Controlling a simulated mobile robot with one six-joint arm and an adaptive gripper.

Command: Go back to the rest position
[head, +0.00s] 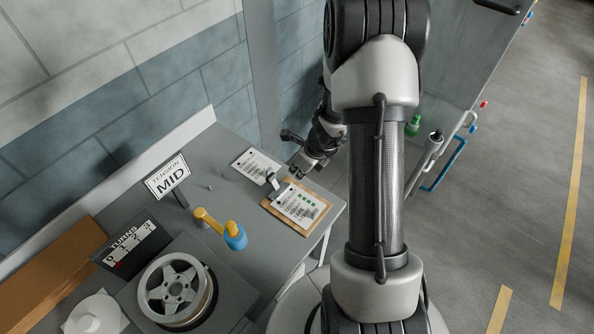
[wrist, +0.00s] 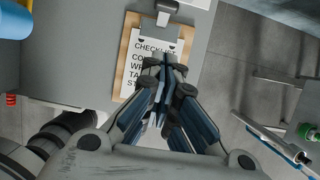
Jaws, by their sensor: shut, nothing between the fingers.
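My gripper (head: 298,168) is at the right end of the grey table, just above the clipboard with the checklist. In the wrist view my gripper (wrist: 165,62) is shut and empty, its fingers together in front of the checklist clipboard (wrist: 128,58). The fingers hide part of the printed sheet.
A wheel (head: 174,289) sits on a dark block, with a yellow crank with a blue knob (head: 235,236) beside it. A "TENSION MID" sign (head: 168,178) and a "TURNS" counter (head: 131,243) stand behind. A blue handle (head: 445,165) is at right. The floor at far right is clear.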

